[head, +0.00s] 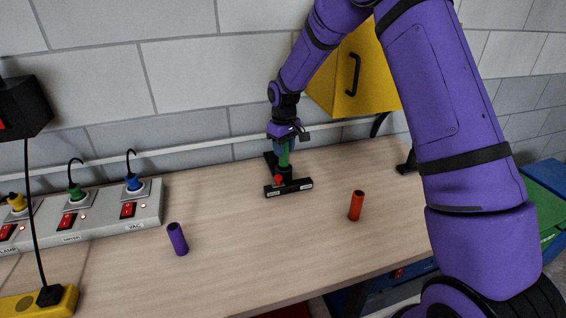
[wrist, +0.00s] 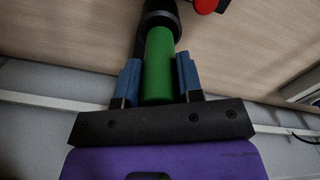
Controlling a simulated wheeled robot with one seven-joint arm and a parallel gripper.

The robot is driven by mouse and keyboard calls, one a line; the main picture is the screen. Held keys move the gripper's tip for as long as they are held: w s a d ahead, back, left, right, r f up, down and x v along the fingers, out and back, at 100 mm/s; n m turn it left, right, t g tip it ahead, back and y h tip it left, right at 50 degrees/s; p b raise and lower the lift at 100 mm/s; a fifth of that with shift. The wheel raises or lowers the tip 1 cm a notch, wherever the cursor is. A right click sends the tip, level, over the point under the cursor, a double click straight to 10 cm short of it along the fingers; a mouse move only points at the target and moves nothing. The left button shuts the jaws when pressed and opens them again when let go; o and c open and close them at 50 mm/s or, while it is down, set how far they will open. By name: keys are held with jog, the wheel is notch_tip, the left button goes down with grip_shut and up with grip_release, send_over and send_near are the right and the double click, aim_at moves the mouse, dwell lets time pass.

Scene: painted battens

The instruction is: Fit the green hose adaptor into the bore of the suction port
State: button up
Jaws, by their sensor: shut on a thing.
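The green hose adaptor (head: 284,158) stands about upright below my gripper (head: 283,148). In the wrist view, the adaptor (wrist: 159,68) is held between the two blue fingers of my gripper (wrist: 159,78), which is shut on it. The suction port (head: 288,188) is a black fitting with a red knob, standing on the bench. The adaptor's far end meets the port's round black mouth (wrist: 160,14) in the wrist view. The bore is hidden, so I cannot tell how deep the end sits.
A purple cylinder (head: 177,239) and an orange-red cylinder (head: 356,206) stand on the bench (head: 235,245). A grey socket strip (head: 95,222) with plugs is at left. A yellow cabinet (head: 357,75) hangs on the wall behind. The bench front is mostly clear.

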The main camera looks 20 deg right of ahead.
aim_at(284, 160)
jog(key=shift+f, duration=2.35)
jog(key=shift+f, duration=0.15)
jog(key=o, duration=0.9)
